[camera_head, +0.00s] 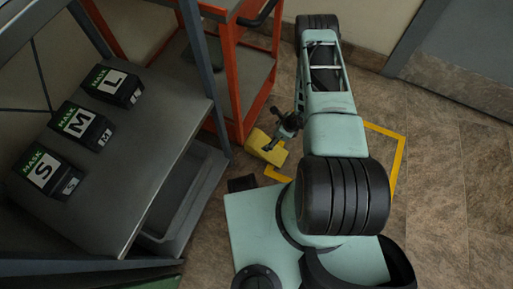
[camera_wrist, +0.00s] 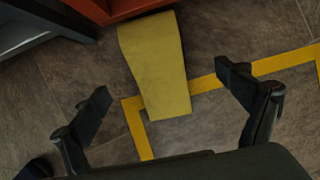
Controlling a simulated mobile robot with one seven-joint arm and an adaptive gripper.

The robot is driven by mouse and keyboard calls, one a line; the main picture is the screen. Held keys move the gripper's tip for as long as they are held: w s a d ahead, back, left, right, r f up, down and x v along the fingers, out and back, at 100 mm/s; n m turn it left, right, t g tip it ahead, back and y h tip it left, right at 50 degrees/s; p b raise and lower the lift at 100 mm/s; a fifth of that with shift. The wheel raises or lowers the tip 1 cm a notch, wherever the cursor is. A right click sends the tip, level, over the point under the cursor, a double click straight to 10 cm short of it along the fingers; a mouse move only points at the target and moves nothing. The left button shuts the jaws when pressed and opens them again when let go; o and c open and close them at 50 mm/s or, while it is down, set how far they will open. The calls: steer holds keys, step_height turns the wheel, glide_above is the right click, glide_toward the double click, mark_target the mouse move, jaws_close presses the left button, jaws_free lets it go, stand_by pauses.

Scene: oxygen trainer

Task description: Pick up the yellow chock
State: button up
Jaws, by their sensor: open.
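The yellow chock (camera_head: 264,150) lies on the floor beside the foot of the orange cart, partly covered by my gripper in the head view. In the wrist view the chock (camera_wrist: 155,65) is a long yellow wedge, its near end at the yellow floor line. My gripper (camera_head: 281,130) is over the chock. In the wrist view my gripper (camera_wrist: 165,90) is open and empty, its two dark fingers spread wide. The chock's near end shows between the fingers, and the rest reaches beyond them toward the cart. I cannot tell the height of the fingers above it.
An orange cart (camera_head: 232,75) stands right behind the chock, its base (camera_wrist: 110,8) close to the chock's far end. A grey shelf (camera_head: 125,150) with several mask boxes is at left. A yellow line (camera_head: 385,132) marks the floor; the tiles (camera_head: 445,180) at right are clear.

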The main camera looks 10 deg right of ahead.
mark_target(263, 143)
steer(key=x, duration=0.1)
steer(key=b+x, duration=0.1)
steer(key=x, duration=0.1)
steer(key=s+b+x, duration=0.1)
steer(key=x, duration=0.1)
steer(key=shift+a+f, duration=0.1)
steer(key=shift+f, duration=0.2)
steer(key=shift+b+x, duration=1.8)
steer(key=shift+x, duration=1.2)
steer(key=shift+r, duration=0.15)
steer(key=c, duration=1.8)
